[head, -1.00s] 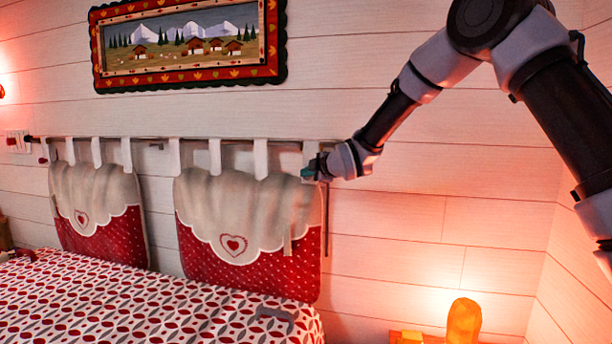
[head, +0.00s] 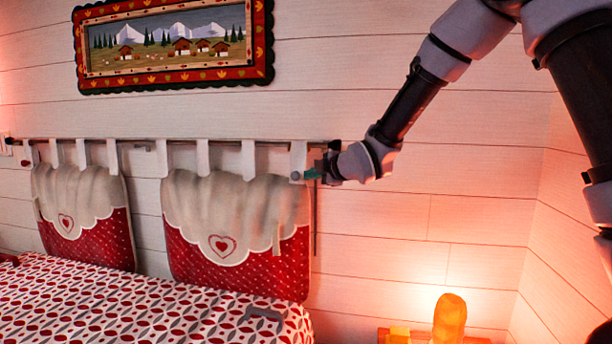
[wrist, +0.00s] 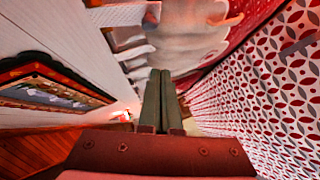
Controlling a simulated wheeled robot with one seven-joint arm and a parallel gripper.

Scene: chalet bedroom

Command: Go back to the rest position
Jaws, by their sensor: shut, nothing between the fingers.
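My gripper (head: 304,175) is at the end of my arm, in front of the right end of the headboard rail in the head view. Its fingers point left, near the top right corner of the right red-and-cream cushion (head: 240,210). I cannot tell whether it touches the hanging strap there. In the wrist view, the two dark fingers of my gripper (wrist: 160,72) are side by side and shut, with nothing between them.
A bed with a patterned cover (head: 130,305) fills the lower left, with a grey handle-like object (head: 265,313) on it. A glowing orange lamp (head: 449,320) stands lower right. A framed picture (head: 175,45) hangs above. The wall right of the cushions is bare.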

